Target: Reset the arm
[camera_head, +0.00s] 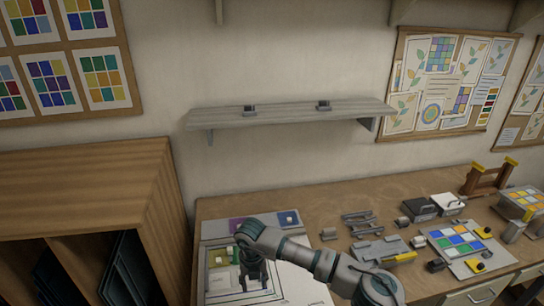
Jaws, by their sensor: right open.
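My right arm comes in from the lower right and reaches over the left part of the wooden workbench (400,190). Its gripper (254,282) points down over a white sheet or panel (300,286) with framed squares on it. The gripper is open. I cannot tell whether its fingertips touch the panel, and the arm hides part of it. My left gripper is not in view.
A wooden cabinet (80,185) stands at the left. A wall shelf (290,114) hangs above the bench. Grey tools (360,222), a colour-square panel (460,243) and a wooden stand (487,178) fill the bench's middle and right. Its back strip is mostly clear.

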